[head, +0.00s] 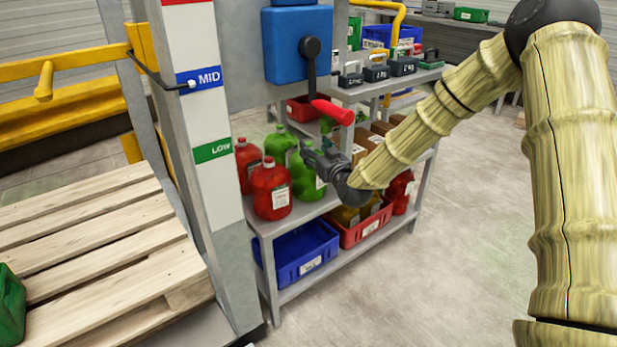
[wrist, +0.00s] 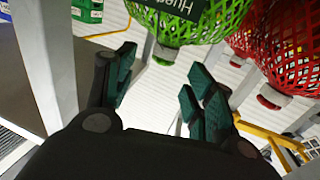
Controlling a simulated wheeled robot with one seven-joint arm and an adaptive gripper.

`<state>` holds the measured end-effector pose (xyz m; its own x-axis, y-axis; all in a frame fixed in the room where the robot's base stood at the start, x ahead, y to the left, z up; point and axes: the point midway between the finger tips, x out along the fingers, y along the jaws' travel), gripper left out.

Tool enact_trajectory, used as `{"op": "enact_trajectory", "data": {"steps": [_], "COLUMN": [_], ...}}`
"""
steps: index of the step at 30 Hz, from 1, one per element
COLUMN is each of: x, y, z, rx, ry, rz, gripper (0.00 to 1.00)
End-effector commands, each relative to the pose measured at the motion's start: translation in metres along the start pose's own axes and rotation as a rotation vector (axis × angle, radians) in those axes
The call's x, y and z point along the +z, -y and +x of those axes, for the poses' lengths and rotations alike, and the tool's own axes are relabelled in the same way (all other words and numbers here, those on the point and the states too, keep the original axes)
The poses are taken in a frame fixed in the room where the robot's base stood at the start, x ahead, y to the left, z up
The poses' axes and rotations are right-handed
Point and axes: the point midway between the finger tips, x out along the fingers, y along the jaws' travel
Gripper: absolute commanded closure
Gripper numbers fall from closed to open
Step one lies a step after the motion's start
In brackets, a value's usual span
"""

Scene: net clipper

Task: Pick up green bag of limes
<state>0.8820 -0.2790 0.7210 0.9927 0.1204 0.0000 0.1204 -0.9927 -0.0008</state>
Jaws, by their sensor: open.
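A green net bag (head: 307,186) stands on the shelf's upper level, partly hidden behind my gripper (head: 312,155). Another green bag (head: 280,143) stands behind and left of it. In the wrist view a green mesh bag (wrist: 190,22) with a dark label is at the top, beyond my gripper (wrist: 162,68), and appears upside down. I cannot tell the fruit inside. My gripper is open, with nothing between its fingers. The fingers are near the green bag; I cannot tell whether they touch it.
Red bags (head: 271,190) stand left of the green ones; a red mesh bag (wrist: 285,45) is beside the green one in the wrist view. A blue bin (head: 303,252) and a red bin (head: 366,226) sit below. A grey post (head: 212,150) and red-handled lever (head: 333,112) are close by.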

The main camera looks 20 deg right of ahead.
Motion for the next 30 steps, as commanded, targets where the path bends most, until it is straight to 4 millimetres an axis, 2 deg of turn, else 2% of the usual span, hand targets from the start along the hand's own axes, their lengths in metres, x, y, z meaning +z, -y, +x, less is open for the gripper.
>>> {"op": "enact_trajectory", "data": {"steps": [10, 20, 28, 29, 30], "x": [-0.002, -0.002, -0.002, -0.002, -0.002], "y": [0.001, 0.002, 0.002, 0.002, 0.002], "z": [0.041, 0.046, 0.046, 0.046, 0.046], "rx": [0.0, -0.001, -0.001, 0.0, 0.0], "ry": [-0.002, 0.0, 0.0, 0.0, 0.0], "rz": [-0.001, 0.0, 0.0, 0.0, 0.0], "gripper": [0.46, 0.46, 0.95, 1.0, 1.0]}}
